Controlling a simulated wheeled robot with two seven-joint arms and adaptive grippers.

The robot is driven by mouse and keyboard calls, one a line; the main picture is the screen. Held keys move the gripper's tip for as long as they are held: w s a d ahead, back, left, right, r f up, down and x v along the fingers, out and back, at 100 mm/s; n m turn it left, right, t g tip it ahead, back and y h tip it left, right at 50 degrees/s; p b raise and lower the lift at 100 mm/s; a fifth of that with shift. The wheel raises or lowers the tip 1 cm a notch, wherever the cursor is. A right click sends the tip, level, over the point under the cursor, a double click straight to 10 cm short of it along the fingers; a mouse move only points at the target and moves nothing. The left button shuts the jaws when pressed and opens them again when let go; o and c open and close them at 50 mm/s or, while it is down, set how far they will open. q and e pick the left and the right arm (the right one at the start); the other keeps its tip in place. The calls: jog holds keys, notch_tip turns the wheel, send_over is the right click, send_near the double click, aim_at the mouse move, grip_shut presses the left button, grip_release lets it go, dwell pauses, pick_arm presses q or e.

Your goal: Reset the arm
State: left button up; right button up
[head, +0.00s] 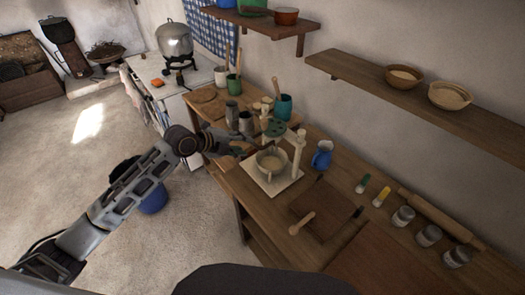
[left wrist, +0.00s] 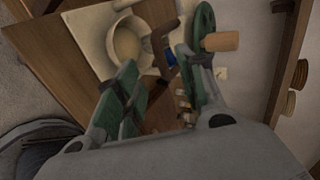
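My left arm reaches in from the left in the head view. Its gripper (head: 240,142) is over the worktable, close beside a stand with a pale square base (head: 258,184), a round bowl (head: 271,162) and a green wheel (head: 273,127). In the left wrist view the two green-padded fingers of the left gripper (left wrist: 165,88) are apart, with nothing seen held between them. The bowl (left wrist: 128,42) lies beyond them. The green wheel with its wooden handle (left wrist: 220,41) shows by the right finger; I cannot tell whether they touch. My right gripper is not in view.
A blue jug (head: 322,156), a cutting board (head: 318,208), several jars (head: 403,216) and a rolling pin (head: 442,220) are on the table. Cups (head: 232,112) stand behind the gripper. A wall shelf (head: 420,95) overhangs the table. The floor (head: 60,165) at left is mostly clear.

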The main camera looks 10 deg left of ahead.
pick_arm(q)
jog(key=shift+n, duration=0.4)
